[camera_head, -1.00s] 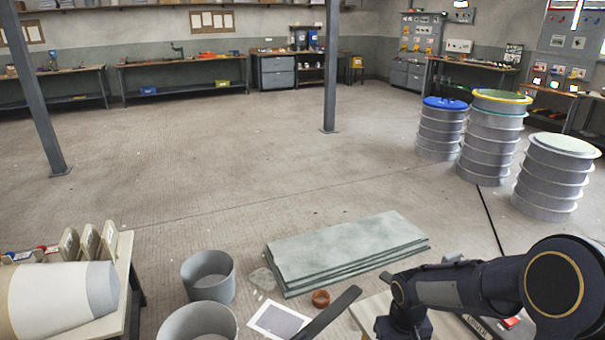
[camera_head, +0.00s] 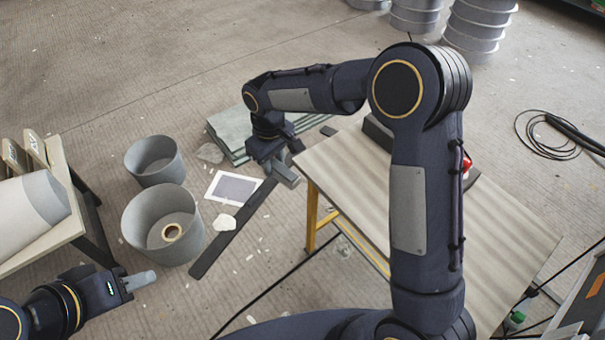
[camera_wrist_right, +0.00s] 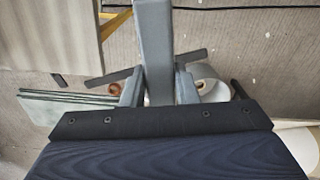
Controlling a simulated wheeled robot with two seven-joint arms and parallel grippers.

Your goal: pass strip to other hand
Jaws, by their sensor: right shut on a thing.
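In the head view my right gripper (camera_head: 277,163) hangs left of the table, above the floor. The strip (camera_head: 286,174) shows there only as a short, foreshortened grey piece. My left gripper (camera_head: 130,284) is low at the left, apart from the strip. Its light grey tip is seen side-on, so its opening is unclear.
The striped table (camera_head: 480,245) is at the right, with green sheets (camera_head: 232,132) behind the right gripper.

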